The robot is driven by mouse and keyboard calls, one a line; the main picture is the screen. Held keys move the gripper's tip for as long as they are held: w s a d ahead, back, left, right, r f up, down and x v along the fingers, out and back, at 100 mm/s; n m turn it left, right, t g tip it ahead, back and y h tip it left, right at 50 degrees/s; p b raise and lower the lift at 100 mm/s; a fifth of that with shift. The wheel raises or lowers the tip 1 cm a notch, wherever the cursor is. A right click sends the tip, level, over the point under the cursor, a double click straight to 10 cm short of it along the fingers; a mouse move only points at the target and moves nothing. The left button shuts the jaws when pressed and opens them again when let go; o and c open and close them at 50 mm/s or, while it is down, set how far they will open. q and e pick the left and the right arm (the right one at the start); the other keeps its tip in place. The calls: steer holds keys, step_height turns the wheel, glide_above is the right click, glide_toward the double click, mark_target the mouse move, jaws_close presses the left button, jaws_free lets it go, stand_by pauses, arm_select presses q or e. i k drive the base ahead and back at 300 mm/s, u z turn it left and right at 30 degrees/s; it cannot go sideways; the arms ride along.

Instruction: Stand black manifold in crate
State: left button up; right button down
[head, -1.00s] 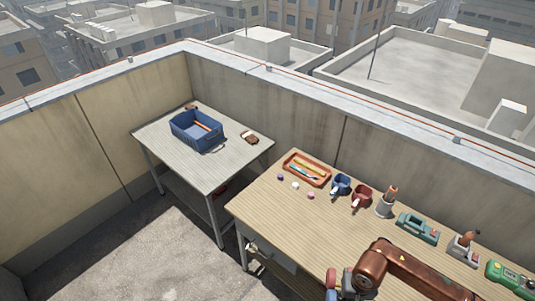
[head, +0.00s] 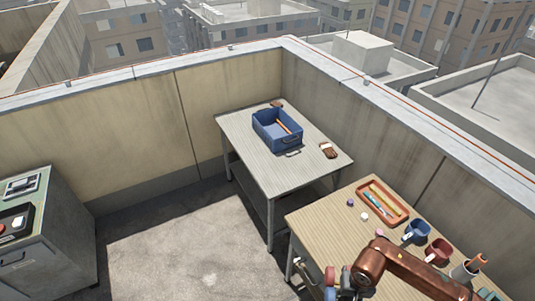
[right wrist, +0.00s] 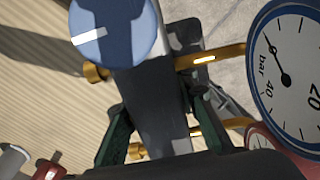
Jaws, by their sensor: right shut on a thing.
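The blue crate (head: 263,139) stands on the far grey table, with a long orange thing lying inside. My right arm comes in from the lower right of the head view, and its gripper (head: 358,284) is low, beside the near table's front edge. In the right wrist view my right gripper (right wrist: 155,112) is shut on the black manifold (right wrist: 160,95), which has a blue knob, brass fittings and round gauges. In the head view only small red and blue parts of the manifold (head: 330,276) show at the gripper. My left gripper is not in view.
The near wooden table (head: 330,227) holds a terracotta tray (head: 406,219) of pens, a blue mug (head: 416,233) and a red mug (head: 438,252). A brown brush-like thing (head: 328,150) lies right of the crate. A grey cabinet (head: 55,240) stands left; open floor lies between.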

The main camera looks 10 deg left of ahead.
mark_target(276, 129)
steer(key=u, duration=0.75)
steer(key=i, duration=0.75)
steer(key=u, duration=0.75)
steer(key=i, duration=1.2)
steer(key=z, duration=0.45)
steer(key=i, duration=1.05)
steer(key=z, duration=1.1)
steer(key=i, duration=0.85)
steer(key=z, duration=0.1)
